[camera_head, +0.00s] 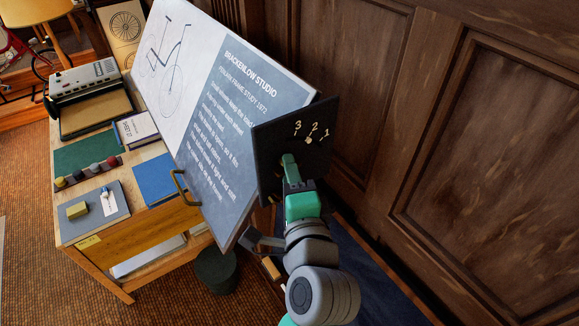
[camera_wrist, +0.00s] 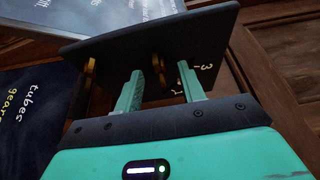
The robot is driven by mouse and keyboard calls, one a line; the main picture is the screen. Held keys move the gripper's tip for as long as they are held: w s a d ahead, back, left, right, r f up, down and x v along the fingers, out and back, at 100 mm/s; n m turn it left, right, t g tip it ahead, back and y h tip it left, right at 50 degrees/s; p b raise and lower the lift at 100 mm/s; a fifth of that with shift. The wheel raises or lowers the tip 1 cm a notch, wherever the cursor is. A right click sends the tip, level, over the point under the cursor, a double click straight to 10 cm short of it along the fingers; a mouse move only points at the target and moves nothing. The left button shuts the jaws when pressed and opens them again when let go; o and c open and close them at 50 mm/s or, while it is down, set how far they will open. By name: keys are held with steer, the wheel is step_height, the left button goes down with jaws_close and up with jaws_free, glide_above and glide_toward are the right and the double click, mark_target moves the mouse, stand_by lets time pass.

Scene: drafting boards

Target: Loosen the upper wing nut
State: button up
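A dark plate (camera_head: 270,140) stands at the right end of the tilted drafting board (camera_head: 240,95). It bears the yellow marks 3, 2 and 1, and a small pale piece (camera_head: 308,140) shows just below the 2. In the wrist view two brass wing nuts show on the plate: one (camera_wrist: 158,62) ahead of the gap between my fingers, the other (camera_wrist: 89,68) farther left. I cannot tell whether the fingers touch the nearer one. My gripper (camera_wrist: 160,78) is open, its fingers apart and close to the plate. In the head view my gripper (camera_head: 289,160) hides part of the plate.
A wooden desk (camera_head: 110,255) stands left of the board, with books, a blue pad (camera_head: 155,180), several small jars and a grey tray. Wood panelling (camera_head: 490,130) rises close on the right.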

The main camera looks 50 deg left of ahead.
steer(key=shift+w+a, duration=0.3)
steer(key=shift+a, duration=0.15)
jaws_close()
steer(key=shift+f+b, duration=0.1)
steer(key=shift+b, duration=0.2)
